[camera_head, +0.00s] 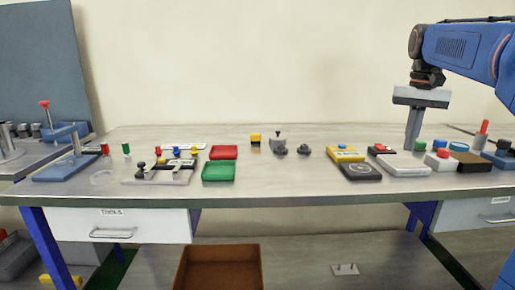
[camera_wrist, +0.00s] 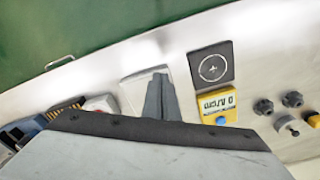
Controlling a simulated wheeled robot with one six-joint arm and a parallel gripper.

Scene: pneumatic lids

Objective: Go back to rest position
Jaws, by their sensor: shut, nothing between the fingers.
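My gripper (camera_head: 412,142) hangs from my blue arm at the right side of the head view, fingers pointing down. Its fingers are shut together with nothing between them. It is above the right part of the workbench, just behind a white flat box (camera_head: 403,166). In the wrist view my shut gripper (camera_wrist: 160,78) shows as a grey wedge in front of the white flat box (camera_wrist: 138,92). I cannot tell the exact gap between fingertips and bench.
Close by are a yellow meter (camera_head: 345,154), a dark square plate (camera_head: 361,171) and several coloured-topped parts at right. A red tray (camera_head: 224,152) and a green tray (camera_head: 218,171) stand left of centre. The bench front between green tray and dark plate is clear.

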